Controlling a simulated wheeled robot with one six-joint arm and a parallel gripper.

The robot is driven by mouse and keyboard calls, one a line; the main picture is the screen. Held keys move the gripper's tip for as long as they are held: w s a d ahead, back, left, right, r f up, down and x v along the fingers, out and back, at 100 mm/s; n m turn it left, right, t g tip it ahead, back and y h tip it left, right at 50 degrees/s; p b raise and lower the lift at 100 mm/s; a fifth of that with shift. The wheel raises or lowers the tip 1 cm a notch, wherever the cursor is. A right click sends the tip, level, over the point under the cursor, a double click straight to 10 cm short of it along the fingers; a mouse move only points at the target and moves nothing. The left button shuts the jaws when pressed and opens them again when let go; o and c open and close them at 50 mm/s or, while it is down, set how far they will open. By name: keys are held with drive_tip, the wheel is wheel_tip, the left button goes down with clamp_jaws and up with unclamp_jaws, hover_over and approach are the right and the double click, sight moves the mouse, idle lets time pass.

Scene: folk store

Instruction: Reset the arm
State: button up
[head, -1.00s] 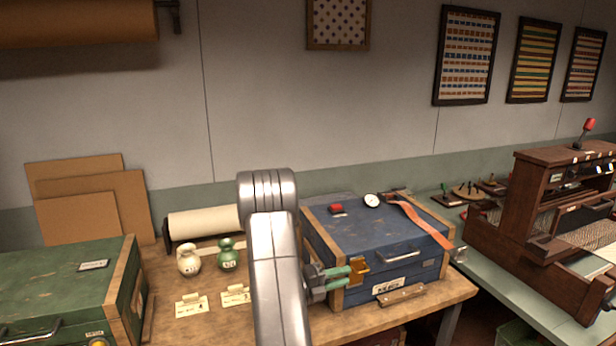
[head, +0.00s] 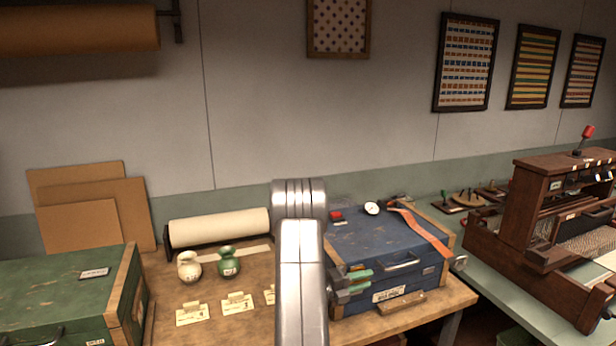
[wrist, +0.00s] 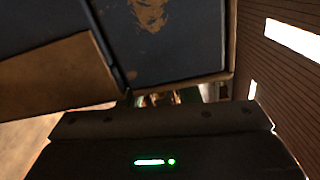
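My gripper (head: 364,280) has green fingertips and sits at the front left of a blue chest (head: 386,252) with wooden corners, in the head view. Two green fingers show with a small gap between them, and nothing is seen held. I cannot tell whether they touch the chest. In the wrist view, a dark panel with a green light fills the bottom, and a worn blue surface with a wooden edge (wrist: 55,78) lies above; the fingers do not show.
On the chest lie a red item (head: 336,215), a white dial (head: 372,208) and an orange strap (head: 420,232). A green chest (head: 60,295) is at left, a wooden loom (head: 540,230) at right.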

drive_tip(key=b+v, duration=0.3)
drive_tip(key=v, duration=1.1)
drive_tip(key=p+x, duration=0.3)
drive_tip(key=x, duration=1.1)
drive_tip(key=shift+r, duration=0.1)
drive_tip(key=shift+d+f+b, duration=0.2)
drive_tip(key=shift+f+b, duration=0.25)
drive_tip(key=s+f+m+b, duration=0.1)
drive_tip(key=f+m+b, duration=0.1)
drive_tip(key=m+b, duration=0.2)
drive_tip(key=s+f+m+b, duration=0.1)
drive_tip(key=m+b, duration=0.3)
drive_tip(key=b, duration=0.5)
drive_tip(key=s+d+f+m+b, duration=0.1)
drive_tip(key=s+f+m+b, duration=0.1)
drive_tip(key=f+m+b, duration=0.2)
drive_tip(key=shift+s+d+m+b, duration=0.1)
drive_tip(key=shift+m+b, duration=0.4)
drive_tip(key=shift+b, duration=0.9)
drive_tip(key=f+m+b, duration=0.1)
drive_tip(key=m+b, duration=0.1)
drive_tip(key=b, duration=0.2)
drive_tip(key=shift+f+m+b, duration=0.4)
drive_tip(key=shift+w+f+m+b, duration=0.1)
drive_tip(key=shift+w+m+b, duration=0.1)
drive_tip(key=shift+m+b, duration=0.3)
